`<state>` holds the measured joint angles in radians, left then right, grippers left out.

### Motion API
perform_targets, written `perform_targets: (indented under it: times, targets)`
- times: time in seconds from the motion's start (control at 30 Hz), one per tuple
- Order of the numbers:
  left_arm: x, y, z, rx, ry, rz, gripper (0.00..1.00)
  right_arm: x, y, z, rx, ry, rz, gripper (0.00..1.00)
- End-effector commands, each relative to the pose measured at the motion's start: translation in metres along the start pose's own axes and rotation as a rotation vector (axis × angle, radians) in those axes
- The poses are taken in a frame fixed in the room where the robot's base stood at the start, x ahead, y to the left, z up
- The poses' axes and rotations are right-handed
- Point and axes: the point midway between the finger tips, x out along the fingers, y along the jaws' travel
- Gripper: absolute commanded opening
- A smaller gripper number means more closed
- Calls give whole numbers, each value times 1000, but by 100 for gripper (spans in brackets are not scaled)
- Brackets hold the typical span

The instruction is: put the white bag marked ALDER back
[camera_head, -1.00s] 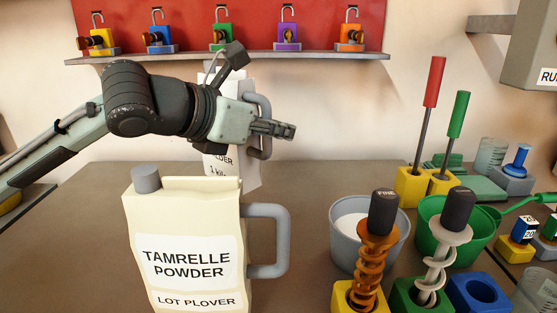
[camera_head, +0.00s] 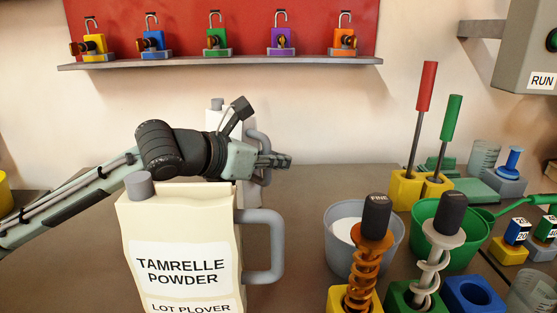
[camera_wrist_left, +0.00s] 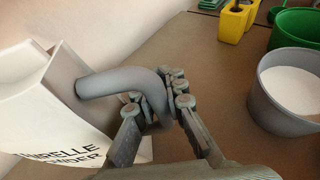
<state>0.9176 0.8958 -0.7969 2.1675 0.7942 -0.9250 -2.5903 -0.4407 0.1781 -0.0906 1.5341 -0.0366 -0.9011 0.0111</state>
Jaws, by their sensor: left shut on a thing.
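The white bag (camera_head: 214,121) stands upright at the back of the table, with a grey cap and a grey handle (camera_head: 263,143). My arm and the cream bag hide most of it, including its lot name. My left gripper (camera_head: 280,161) is shut on its handle. In the left wrist view the fingers (camera_wrist_left: 158,112) close around the grey handle (camera_wrist_left: 125,82), and part of a TAMRELLE POWDER label shows on the white bag (camera_wrist_left: 40,110). I cannot tell whether its base touches the table. My right gripper is not in view.
A cream TAMRELLE POWDER bag marked LOT PLOVER (camera_head: 180,225) stands in front. To the right are a grey tub of white powder (camera_head: 335,250), a green tub (camera_head: 470,240) and augers in coloured blocks (camera_head: 365,270). A shelf (camera_head: 220,60) with padlocks hangs behind.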

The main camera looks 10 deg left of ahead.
Motion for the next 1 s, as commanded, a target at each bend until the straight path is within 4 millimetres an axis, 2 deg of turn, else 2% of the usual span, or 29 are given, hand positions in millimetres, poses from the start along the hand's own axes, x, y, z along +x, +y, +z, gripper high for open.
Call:
perform_targets:
  times: [0.1, 0.13, 0.3, 0.67, 1.0]
  targets:
    - [0, 0, 0, 4, -4, 1, 0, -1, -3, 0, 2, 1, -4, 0]
    - [1, 0, -2, 0, 1, 0, 11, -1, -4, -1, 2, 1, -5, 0]
    - [1, 0, -2, 0, 1, 0, 32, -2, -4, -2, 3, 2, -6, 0]
    - [-3, 0, 0, 0, 0, 1, 32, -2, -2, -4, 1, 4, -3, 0]
    - [-57, 1, 0, 1, 2, 4, 32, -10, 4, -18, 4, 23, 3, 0]
